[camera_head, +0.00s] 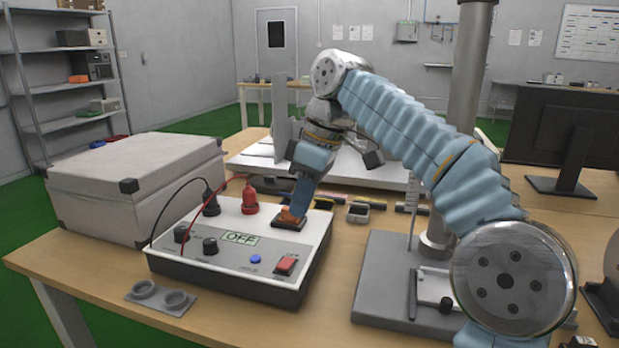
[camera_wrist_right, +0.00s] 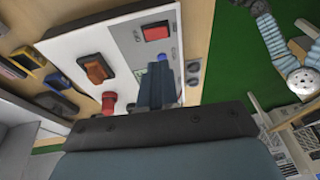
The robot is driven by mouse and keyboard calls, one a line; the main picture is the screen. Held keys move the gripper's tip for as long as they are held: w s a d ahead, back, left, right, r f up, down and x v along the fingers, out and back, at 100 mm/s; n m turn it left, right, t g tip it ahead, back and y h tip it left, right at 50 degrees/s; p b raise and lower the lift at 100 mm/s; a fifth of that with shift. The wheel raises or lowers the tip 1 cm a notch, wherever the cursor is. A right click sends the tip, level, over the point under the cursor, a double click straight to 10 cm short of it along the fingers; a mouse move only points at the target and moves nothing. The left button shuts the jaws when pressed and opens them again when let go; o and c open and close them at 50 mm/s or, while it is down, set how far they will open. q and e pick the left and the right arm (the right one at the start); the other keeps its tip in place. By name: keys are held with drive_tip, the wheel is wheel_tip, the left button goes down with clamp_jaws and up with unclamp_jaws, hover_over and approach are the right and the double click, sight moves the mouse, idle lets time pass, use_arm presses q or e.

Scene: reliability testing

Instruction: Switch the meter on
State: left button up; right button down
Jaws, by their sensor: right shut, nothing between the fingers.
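The meter (camera_head: 190,262) is a white box with a black base on the table, its display (camera_head: 240,238) reading OFF. An orange rocker switch (camera_head: 288,220) sits at its back right, and a red switch (camera_head: 286,264) at its front right. Both switches, orange (camera_wrist_right: 97,70) and red (camera_wrist_right: 156,31), also show in the right wrist view. My right gripper (camera_head: 296,207) is shut and empty, pointing down at the orange switch and partly covering it in the head view. My left gripper is out of view.
A black plug (camera_head: 210,202) and a red plug (camera_head: 250,200) with cables stand on the meter. A grey case (camera_head: 135,180) is behind left, a two-ring holder (camera_head: 160,298) in front. A grey stand (camera_head: 385,285) is to the right. Small items lie behind the meter.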

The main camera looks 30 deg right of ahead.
drive_tip(key=shift+v, duration=1.7)
